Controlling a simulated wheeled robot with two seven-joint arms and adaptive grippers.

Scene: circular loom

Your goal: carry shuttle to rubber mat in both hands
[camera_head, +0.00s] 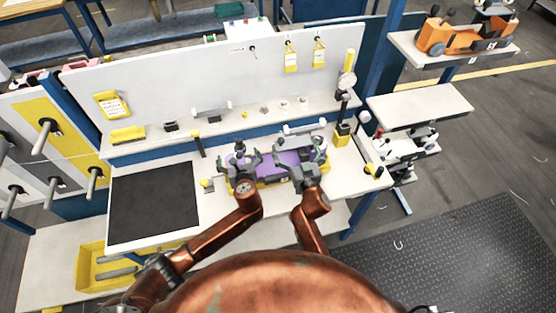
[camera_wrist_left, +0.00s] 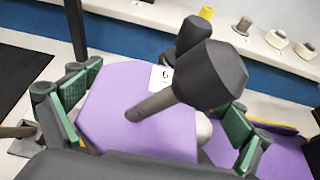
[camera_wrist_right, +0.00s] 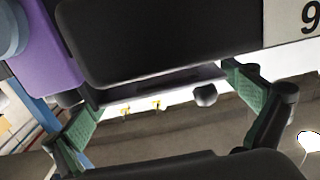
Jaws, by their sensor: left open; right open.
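The purple shuttle (camera_head: 283,158) lies on a yellow-edged holder at the front middle of the workbench. My left gripper (camera_head: 243,165) is open over its left end; in the left wrist view the open fingers stand on either side of the purple body (camera_wrist_left: 150,125), with a black knob rising in front. My right gripper (camera_head: 301,162) is open at the right end; its fingers show apart in the right wrist view, near a black block and a purple part (camera_wrist_right: 45,55). Firm contact cannot be told. The black rubber mat (camera_head: 153,205) lies flat and empty on the bench to the left.
A ledge behind the shuttle holds several small parts (camera_head: 264,110). A dial gauge stand (camera_head: 344,100) stands at the right of the bench. A yellow bin (camera_head: 92,268) sits low at the left. A pegged panel (camera_head: 45,140) stands beyond the mat's left side.

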